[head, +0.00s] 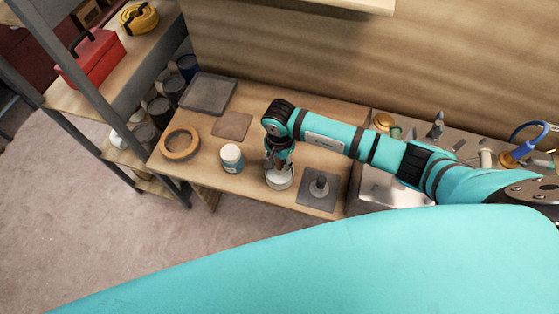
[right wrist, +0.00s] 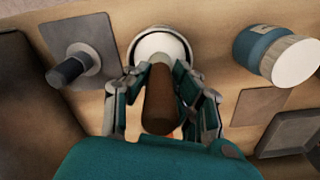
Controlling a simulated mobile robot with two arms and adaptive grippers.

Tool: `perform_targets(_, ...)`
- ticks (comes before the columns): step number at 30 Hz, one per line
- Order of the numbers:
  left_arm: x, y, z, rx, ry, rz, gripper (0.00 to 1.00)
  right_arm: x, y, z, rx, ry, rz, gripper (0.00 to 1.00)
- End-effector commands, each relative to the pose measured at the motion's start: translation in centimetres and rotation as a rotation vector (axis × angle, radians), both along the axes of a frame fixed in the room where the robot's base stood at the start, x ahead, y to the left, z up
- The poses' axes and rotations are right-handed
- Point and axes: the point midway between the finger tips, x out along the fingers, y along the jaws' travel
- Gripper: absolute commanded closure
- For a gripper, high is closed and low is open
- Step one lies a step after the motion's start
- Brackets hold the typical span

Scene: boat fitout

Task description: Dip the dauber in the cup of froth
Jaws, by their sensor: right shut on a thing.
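My right gripper (head: 279,163) is shut on the dauber, whose brown handle (right wrist: 158,100) shows between the two fingers in the right wrist view. The cup of froth (head: 280,179) is a round white cup on the wooden bench, directly below this gripper. Its pale rim also shows in the right wrist view (right wrist: 160,38). The dauber's far end points at the cup and overlaps its opening. The handle and fingers hide the tip, so I cannot tell whether it touches the froth. My left gripper is not in view.
A tan ring (head: 180,143), a brown square (head: 232,125) and a dark tray (head: 208,94) lie further left. A metal sink (head: 392,188) is at right.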

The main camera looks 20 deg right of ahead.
Motion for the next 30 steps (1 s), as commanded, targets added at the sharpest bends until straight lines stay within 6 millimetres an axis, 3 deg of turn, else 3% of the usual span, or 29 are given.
perform_targets(5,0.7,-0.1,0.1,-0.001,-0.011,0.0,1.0,0.0,0.0,0.0,0.0,0.0,0.0,1.0)
perform_targets(30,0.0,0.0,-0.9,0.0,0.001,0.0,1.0,0.0,0.0,-0.9,0.001,-0.001,0.0,1.0)
